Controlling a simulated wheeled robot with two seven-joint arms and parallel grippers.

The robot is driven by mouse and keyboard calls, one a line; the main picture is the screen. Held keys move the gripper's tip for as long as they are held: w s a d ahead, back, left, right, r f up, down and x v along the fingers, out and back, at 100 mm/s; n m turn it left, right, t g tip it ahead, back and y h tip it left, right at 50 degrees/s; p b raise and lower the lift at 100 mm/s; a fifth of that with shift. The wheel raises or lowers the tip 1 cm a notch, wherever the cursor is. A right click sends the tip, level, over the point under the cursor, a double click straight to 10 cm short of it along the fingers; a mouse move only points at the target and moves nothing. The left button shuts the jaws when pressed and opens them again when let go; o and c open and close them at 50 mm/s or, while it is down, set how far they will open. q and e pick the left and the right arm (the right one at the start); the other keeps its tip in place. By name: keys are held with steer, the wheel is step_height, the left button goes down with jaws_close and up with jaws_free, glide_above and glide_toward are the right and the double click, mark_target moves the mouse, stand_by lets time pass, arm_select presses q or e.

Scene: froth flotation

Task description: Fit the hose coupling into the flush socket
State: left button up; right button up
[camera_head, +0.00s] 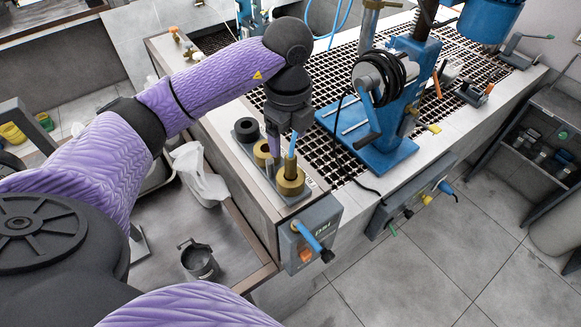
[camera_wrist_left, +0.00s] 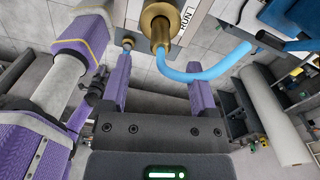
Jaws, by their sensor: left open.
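My left gripper (camera_head: 282,150) is open above the row of sockets at the bench's near corner. The front brass socket (camera_head: 291,183) is beside a printed label. In the left wrist view, a brass fitting (camera_wrist_left: 160,27) stands beside the RUN label, with the light-blue hose (camera_wrist_left: 204,76) coming from it and curving right. The hose (camera_head: 293,144) also shows upright above the front socket. I cannot tell how deep the coupling is seated. My right gripper is out of view.
A second brass socket (camera_head: 262,153) and a black socket (camera_head: 246,129) stand in the same row. A grey box with a blue-handled valve (camera_head: 311,241) is on the bench's front. A blue stand machine (camera_head: 395,110) is to the right. A dark cup (camera_head: 199,262) sits below left.

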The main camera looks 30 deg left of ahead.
mark_target(291, 156)
arm_select(q)
steer(key=f+p, duration=0.2)
steer(key=f, duration=0.5)
steer(key=shift+d+f, duration=0.1)
steer(key=shift+d, duration=0.1)
steer(key=shift+f, duration=0.25)
jaws_close()
